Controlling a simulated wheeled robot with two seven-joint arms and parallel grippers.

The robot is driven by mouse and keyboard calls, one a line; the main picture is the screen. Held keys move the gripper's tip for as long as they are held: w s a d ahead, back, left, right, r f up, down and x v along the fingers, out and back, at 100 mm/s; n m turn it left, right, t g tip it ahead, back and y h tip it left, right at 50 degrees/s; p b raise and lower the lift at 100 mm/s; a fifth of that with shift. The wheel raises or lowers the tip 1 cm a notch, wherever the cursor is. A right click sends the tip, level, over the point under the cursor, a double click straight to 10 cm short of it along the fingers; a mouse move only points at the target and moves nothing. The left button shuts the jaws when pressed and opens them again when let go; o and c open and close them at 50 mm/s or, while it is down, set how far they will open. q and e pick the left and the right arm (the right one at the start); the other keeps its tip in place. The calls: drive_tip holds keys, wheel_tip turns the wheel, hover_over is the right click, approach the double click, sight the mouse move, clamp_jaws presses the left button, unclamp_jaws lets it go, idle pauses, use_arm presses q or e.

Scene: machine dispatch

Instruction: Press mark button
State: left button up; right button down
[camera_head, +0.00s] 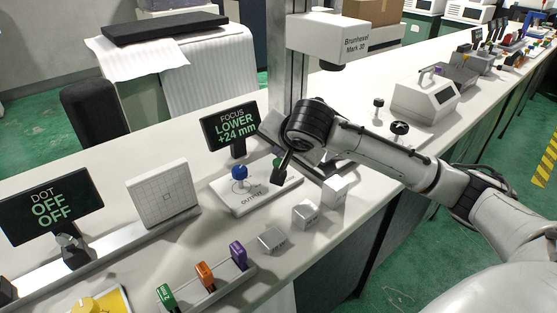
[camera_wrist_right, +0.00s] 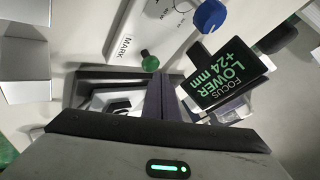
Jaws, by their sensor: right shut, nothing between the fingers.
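The mark button is a green round knob (camera_wrist_right: 149,58) beside the printed word MARK on a white control panel (camera_wrist_right: 165,25). In the head view the panel (camera_head: 250,204) lies on the bench, and a bit of green (camera_head: 277,162) shows behind my right gripper, mostly hidden. My right gripper (camera_head: 277,181) is shut and empty, pointing down over the panel's right part. In the right wrist view its closed fingertips (camera_wrist_right: 156,80) appear just short of the green knob; I cannot tell whether they touch. A blue knob (camera_head: 239,172) stands on the panel's left part. My left gripper is out of view.
A screen (camera_head: 231,128) reading FOCUS LOWER +24 mm stands behind the panel. The Brunhexel marking machine (camera_head: 330,38) rises behind my right arm. White and grey blocks (camera_head: 305,214) line the bench front. A DOT OFF OFF screen (camera_head: 50,208) and gridded plate (camera_head: 163,193) stand left.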

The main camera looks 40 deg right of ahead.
sight(280, 164)
drive_tip(key=shift+f, duration=0.75)
idle(0.9)
drive_tip(key=shift+r+p, duration=1)
wheel_tip(280, 164, up, 5)
drive_tip(key=p, duration=0.5)
drive_tip(key=shift+r+p, duration=0.1)
drive_tip(key=shift+p, duration=0.2)
idle(0.4)
